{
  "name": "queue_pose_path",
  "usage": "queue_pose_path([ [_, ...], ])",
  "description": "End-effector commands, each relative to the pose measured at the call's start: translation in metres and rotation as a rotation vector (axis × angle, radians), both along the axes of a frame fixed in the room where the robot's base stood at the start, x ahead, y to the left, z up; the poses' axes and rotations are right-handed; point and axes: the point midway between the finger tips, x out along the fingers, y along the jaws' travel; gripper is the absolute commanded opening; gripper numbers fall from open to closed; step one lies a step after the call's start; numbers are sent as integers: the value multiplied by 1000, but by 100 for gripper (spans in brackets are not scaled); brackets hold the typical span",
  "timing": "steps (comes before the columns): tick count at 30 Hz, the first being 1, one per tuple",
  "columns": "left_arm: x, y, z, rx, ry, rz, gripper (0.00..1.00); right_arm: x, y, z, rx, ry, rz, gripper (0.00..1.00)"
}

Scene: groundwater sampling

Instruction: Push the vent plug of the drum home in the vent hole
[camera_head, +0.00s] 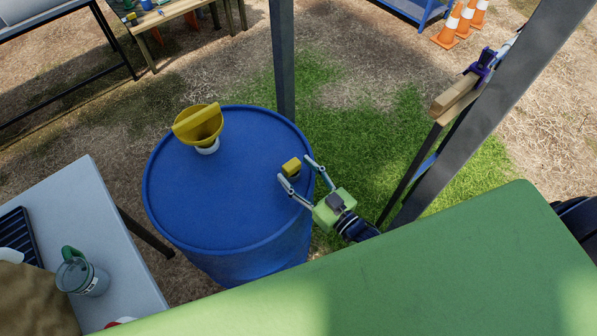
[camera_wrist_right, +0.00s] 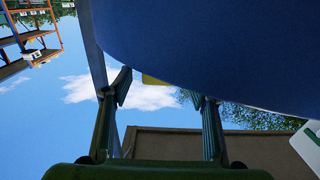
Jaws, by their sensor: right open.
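The blue drum (camera_head: 225,205) stands upright in the middle of the head view. The yellow vent plug (camera_head: 291,166) sits on the drum's top near its right edge; the vent hole under it is hidden. My right gripper (camera_head: 297,172) is open, with its fingertips on either side of the plug, and no contact can be made out. In the right wrist view the drum (camera_wrist_right: 220,50) fills the upper right, and a sliver of the yellow plug (camera_wrist_right: 153,80) shows between the open fingers. My left gripper is not in view.
A yellow funnel (camera_head: 199,125) stands in a white fitting on the drum's far left. A grey table (camera_head: 120,255) with a green-handled jug (camera_head: 82,275) is at the left. Dark posts (camera_head: 283,60) rise behind and right of the drum. Orange cones (camera_head: 463,20) stand far off.

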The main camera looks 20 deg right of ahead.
Motion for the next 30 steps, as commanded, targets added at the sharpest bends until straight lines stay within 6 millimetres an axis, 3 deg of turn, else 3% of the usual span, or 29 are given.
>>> queue_pose_path([
  [7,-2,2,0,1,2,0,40,-10,-4,-1,-1,2,0,54],
  [21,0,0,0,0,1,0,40,-95,-34,-1,-1,3,1,54],
  [30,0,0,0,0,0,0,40,-113,-41,0,0,-1,0,54],
])
